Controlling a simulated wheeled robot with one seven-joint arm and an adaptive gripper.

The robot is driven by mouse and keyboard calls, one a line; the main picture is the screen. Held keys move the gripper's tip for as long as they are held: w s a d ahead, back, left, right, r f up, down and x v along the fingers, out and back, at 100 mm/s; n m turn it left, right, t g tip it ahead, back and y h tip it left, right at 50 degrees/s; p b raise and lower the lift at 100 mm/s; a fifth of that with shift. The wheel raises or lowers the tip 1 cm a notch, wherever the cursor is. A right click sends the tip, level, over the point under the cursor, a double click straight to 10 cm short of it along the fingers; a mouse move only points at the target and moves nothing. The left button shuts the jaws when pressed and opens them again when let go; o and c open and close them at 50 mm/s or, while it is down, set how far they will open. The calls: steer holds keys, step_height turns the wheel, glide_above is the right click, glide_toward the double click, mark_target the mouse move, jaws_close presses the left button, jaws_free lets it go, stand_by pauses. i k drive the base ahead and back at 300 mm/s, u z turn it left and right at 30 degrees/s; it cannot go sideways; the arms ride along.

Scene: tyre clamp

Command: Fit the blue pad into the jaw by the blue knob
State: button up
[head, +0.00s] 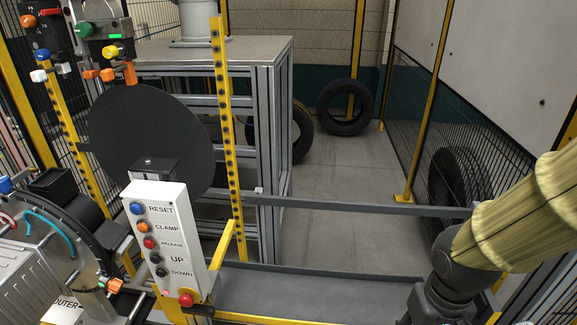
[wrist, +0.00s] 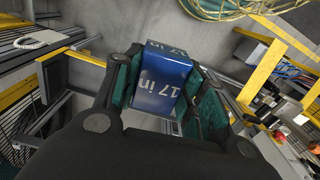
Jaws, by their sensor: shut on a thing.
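My gripper (wrist: 162,88) is shut on the blue pad (wrist: 160,72) in the wrist view. The pad is a blue block with "17 in" on two faces, held between the teal-lined fingers. In the head view the wrist end of my arm (head: 440,298) is at the lower right, cut off by the bottom edge; the pad is not visible there. A blue knob (head: 42,55) is at the upper left, near orange, green and yellow knobs. Another blue knob-like part (head: 6,186) is at the left edge. I cannot make out the jaw by the blue knob clearly.
A large black disc (head: 150,140) stands behind the white control box (head: 165,245). A yellow perforated post (head: 226,130) and a grey rail (head: 360,205) lie between it and my arm. Tyres (head: 345,108) lean at the back. The floor (head: 335,175) beyond the rail is clear.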

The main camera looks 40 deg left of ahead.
mark_target(52, 179)
steer(key=i, duration=0.55)
steer(key=u, duration=3.25)
steer(key=i, duration=0.5)
steer(key=u, duration=0.05)
